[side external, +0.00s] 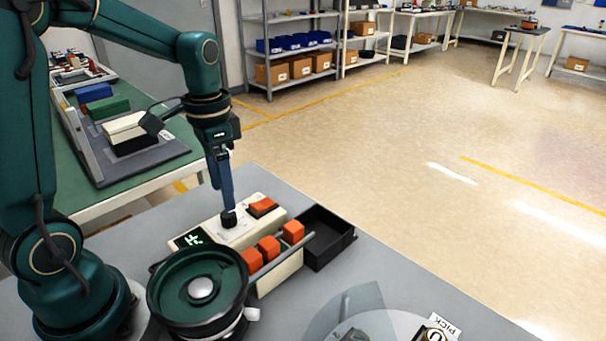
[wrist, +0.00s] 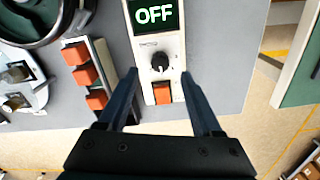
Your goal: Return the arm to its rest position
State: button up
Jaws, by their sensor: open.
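My gripper (side external: 228,208) points down over a cream control box (side external: 262,232) on the grey table. In the wrist view my gripper (wrist: 159,76) has its two dark fingers spread apart with nothing held between them. Below and between them lie the box's black knob (wrist: 160,61) and an orange switch (wrist: 162,93). The box's display (wrist: 154,14) reads OFF. In the side view the fingertips are at the knob; whether they touch it I cannot tell.
A green feeder bowl (side external: 180,297) stands beside the box. Orange cubes (side external: 269,248) sit in a row on a cream rail, with an empty black tray (side external: 345,240) at its end. A clear disc (side external: 365,318) lies at the front. A green side bench (side external: 70,195) stands behind.

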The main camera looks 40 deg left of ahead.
jog(key=s+d+r+t, duration=0.2)
jog(key=s, duration=0.1)
jog(key=s+d+r+n+t, duration=0.1)
jog(key=s+d, duration=0.2)
jog(key=s+d+r+t, duration=0.2)
jog(key=d, duration=0.1)
jog(key=shift+s+r+n+t, duration=0.3)
jog(key=shift+s+r+n, duration=0.05)
jog(key=shift+s+n, duration=0.05)
jog(key=shift+f+n, duration=0.2)
jog(key=shift+n, duration=0.1)
jog(key=shift+r, duration=0.1)
